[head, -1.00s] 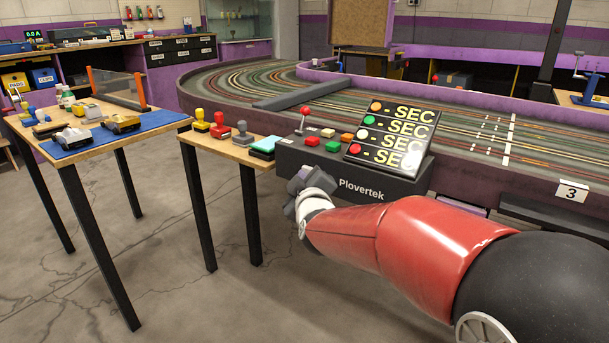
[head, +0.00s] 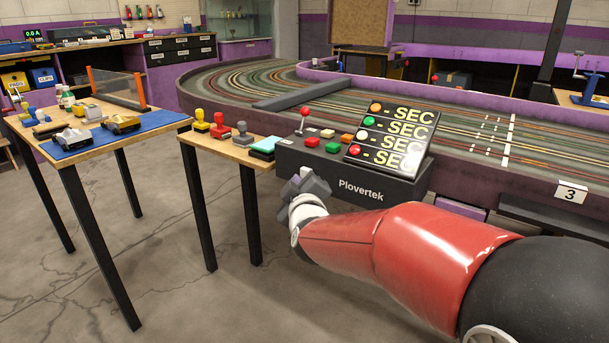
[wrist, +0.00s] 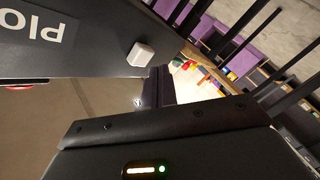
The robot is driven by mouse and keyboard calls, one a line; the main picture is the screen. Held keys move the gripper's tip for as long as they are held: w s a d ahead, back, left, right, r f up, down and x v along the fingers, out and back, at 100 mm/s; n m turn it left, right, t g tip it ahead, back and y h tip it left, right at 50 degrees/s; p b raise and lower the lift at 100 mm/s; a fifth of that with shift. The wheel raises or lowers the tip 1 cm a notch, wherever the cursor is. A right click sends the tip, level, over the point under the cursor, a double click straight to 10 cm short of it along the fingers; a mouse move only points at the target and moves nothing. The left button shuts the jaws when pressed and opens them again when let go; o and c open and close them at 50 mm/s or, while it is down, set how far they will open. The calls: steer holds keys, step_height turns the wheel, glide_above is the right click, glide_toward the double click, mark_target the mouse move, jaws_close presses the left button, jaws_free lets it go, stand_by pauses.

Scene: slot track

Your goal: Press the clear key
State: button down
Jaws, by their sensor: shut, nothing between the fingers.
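The dark Plovertek console (head: 360,191) stands at the track's near edge, with red, green, orange and white keys on top. I cannot read which is the clear key. In the wrist view, a white key (wrist: 141,53) sticks out of the dark face that bears the large "Plo" lettering (wrist: 36,24). In the head view my gripper hides the part of the front left of that lettering. My gripper (head: 305,184) is shut and empty, just in front of the console's lower left. In the wrist view its dark fingers (wrist: 156,88) are below and right of the white key, seemingly apart from it.
A red-knobbed lever (head: 304,116) stands on the console's left end. A small table (head: 228,146) with stamps is close on the left. The slot track (head: 470,150) lies behind.

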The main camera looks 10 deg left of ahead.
steer(key=shift+s+a+p, duration=0.25)
steer(key=shift+s+a, duration=0.05)
steer(key=shift+s, duration=0.45)
steer(key=shift+s+a+p, duration=0.2)
steer(key=shift+s+a, duration=0.1)
steer(key=shift+s, duration=0.45)
steer(key=shift+s+a+p, duration=0.25)
steer(key=shift+s+a, duration=0.05)
steer(key=shift+s, duration=0.45)
steer(key=s+d+m+g+h, duration=0.1)
steer(key=s+d+m+g, duration=0.15)
steer(key=d, duration=0.65)
steer(key=s+d+m+g+h, duration=0.1)
steer(key=s+d+m+g, duration=0.2)
steer(key=d, duration=0.5)
steer(key=s+d+f+m+g+h, duration=0.2)
steer(key=s+d+m, duration=0.2)
steer(key=s+d, duration=0.4)
steer(key=s+d+f+m+g+h, duration=0.2)
steer(key=s+d+m, duration=0.3)
steer(key=s+d, duration=0.4)
steer(key=s+f+p, duration=0.1)
steer(key=s, duration=0.2)
steer(key=shift+s+f+g+h, duration=0.2)
steer(key=shift+f+g+h, duration=0.1)
steer(key=shift+g+h, duration=0.1)
